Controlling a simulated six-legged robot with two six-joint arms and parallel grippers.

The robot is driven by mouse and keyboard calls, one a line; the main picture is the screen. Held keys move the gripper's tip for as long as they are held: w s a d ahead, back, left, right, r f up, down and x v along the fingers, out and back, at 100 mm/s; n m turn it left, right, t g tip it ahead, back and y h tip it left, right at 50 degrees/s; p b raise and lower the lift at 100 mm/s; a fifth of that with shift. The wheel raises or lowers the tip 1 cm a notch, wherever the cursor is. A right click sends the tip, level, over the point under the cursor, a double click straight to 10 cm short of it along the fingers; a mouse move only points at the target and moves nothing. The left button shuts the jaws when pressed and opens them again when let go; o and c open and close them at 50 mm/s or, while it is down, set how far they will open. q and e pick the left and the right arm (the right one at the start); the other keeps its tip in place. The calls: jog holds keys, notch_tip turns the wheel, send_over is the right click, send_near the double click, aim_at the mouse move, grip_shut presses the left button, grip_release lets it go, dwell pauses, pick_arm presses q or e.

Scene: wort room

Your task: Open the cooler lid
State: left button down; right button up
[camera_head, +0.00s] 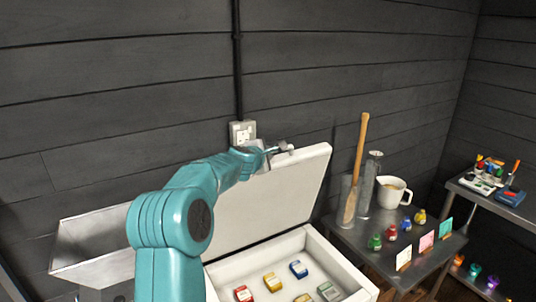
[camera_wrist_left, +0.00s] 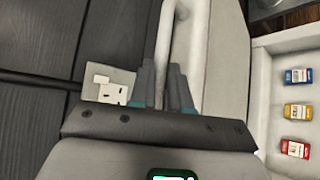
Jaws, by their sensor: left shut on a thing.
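The white cooler (camera_head: 350,276) stands low in front of the wall, and its lid (camera_head: 285,205) is raised, tilted up toward the wall. Inside lie several small coloured packs, including a red (camera_head: 243,293), a yellow (camera_head: 272,282) and a blue one (camera_head: 298,269). My left gripper (camera_head: 278,152) is at the lid's top edge. In the left wrist view, my left gripper (camera_wrist_left: 166,88) has its fingers shut on the pale bar handle (camera_wrist_left: 166,40) of the lid. The cooler's open inside shows at the right of that view. My right gripper is not in view.
A metal table (camera_head: 400,245) right of the cooler holds a wooden paddle (camera_head: 357,170), a glass cylinder (camera_head: 369,185), a white mug (camera_head: 392,191), small coloured bottles and cards. A wall socket (camera_head: 242,132) is behind the lid. A metal basin (camera_head: 90,245) is at left.

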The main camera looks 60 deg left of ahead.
pick_arm(q)
jog(key=c, duration=1.1)
grip_release()
jog(key=shift+d+r, duration=0.1)
jog(key=shift+s, duration=0.15)
jog(key=b+v, duration=0.1)
jog(key=v, duration=1.5)
jog(key=shift+b, duration=0.4)
jog(key=shift+d, duration=0.2)
